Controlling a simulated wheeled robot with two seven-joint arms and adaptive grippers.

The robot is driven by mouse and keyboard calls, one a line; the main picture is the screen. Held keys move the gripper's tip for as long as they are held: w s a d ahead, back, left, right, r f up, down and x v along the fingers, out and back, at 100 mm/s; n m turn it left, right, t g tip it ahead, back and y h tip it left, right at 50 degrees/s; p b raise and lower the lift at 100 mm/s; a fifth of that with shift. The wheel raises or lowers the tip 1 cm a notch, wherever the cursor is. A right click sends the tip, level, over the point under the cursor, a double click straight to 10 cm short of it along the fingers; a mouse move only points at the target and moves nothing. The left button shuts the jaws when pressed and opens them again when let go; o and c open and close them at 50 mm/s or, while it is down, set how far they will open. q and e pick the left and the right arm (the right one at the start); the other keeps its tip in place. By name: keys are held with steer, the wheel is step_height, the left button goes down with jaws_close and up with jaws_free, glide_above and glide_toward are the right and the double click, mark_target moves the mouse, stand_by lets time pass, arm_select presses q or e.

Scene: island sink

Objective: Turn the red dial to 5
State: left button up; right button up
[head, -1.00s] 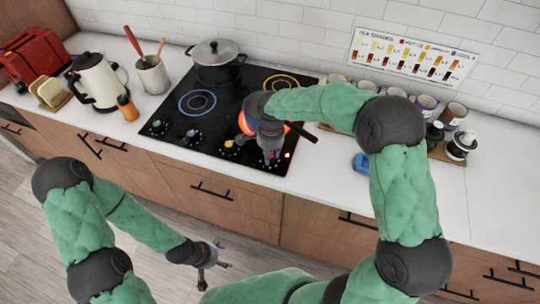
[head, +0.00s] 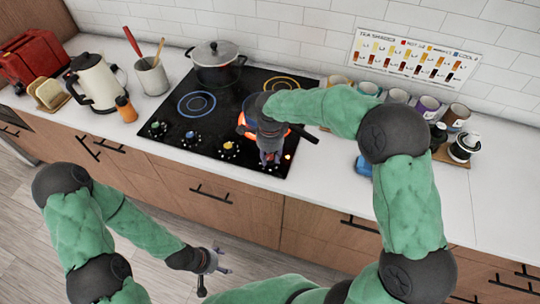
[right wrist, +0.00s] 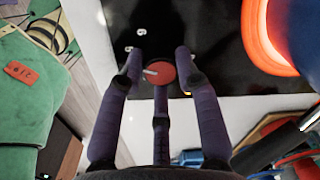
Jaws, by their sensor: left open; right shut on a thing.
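The red dial (right wrist: 162,73) sits on the black cooktop (head: 180,125) near its front edge. In the right wrist view its white pointer line points to the left of the picture. Small white marks are printed on the cooktop beside it; the digit near the top looks like a 6, but the others are hard to read. My right gripper (right wrist: 160,70) points down with its fingers shut around the dial. My left gripper (head: 219,260) is open and empty, low in front of the drawers.
A burner (right wrist: 262,40) glows orange right beside the right gripper, with a blue pan on it whose dark handle (head: 305,133) sticks out to the right. Other dials (head: 228,147) line the cooktop's front. A pot (head: 217,68) stands at the back. Several cups stand on the right.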

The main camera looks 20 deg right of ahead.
mark_target(270, 159)
steer(key=o, duration=1.1)
steer(key=shift+o, duration=0.2)
step_height(270, 159, up, 12)
steer(key=shift+s, duration=0.2)
steer(key=shift+f, duration=0.1)
